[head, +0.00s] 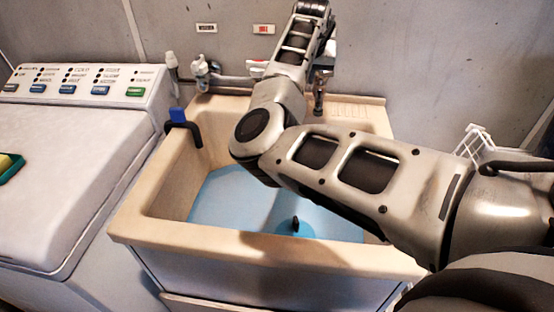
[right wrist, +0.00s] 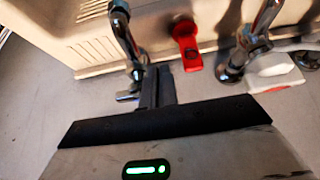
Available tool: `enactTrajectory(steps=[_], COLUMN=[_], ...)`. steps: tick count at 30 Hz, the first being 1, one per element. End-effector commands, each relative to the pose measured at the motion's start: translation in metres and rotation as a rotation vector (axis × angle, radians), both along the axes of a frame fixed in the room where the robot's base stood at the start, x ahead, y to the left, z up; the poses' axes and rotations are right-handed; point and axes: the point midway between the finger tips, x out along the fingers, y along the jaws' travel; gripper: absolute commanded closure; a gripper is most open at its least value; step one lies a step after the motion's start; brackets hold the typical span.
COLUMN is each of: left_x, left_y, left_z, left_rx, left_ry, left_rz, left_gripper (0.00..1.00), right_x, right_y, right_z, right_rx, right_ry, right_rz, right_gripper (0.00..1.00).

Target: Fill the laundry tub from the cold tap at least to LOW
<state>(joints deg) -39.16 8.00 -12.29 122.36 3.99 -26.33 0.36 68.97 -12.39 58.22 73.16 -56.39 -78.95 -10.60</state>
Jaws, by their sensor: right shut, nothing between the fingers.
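The beige laundry tub (head: 125,226) stands in the middle of the head view. A flat pale-blue surface (head: 225,196), looking like water, covers its bottom. No LOW mark is readable. A chrome tap (head: 319,92) stands at the tub's back right, partly behind my arm; in the right wrist view this tap (right wrist: 128,40) is just beyond my fingers. My right gripper (right wrist: 157,86) is shut and empty, its fingertips close beside the tap; I cannot tell whether they touch. In the head view my right arm crosses the tub and hides part of the taps. My left gripper is out of view.
A washing machine (head: 75,125) stands left of the tub. A black hook-shaped hose (head: 183,126) hangs over the tub's left rim. Another fitting (head: 202,72) is on the wall pipe. The right wrist view shows a red lever (right wrist: 186,44). A white wire rack (head: 476,142) is at right.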

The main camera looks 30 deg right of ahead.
Motion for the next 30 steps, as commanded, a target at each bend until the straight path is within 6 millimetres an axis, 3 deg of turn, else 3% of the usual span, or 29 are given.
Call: enactTrajectory(steps=[1,20,30], left_x=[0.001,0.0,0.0], left_y=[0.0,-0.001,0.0], left_z=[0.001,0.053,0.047], left_rx=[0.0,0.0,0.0], left_ry=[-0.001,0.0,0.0], left_rz=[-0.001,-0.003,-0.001], left_gripper=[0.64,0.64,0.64], right_x=[0.009,-0.002,-0.004], right_y=[-0.002,-0.008,-0.001], right_z=[0.015,0.071,0.082], right_rx=[-0.023,-0.028,-0.02], right_ry=[-0.049,-0.055,-0.042], right_rz=[0.007,-0.016,-0.01], right_gripper=[1.0,1.0,1.0])
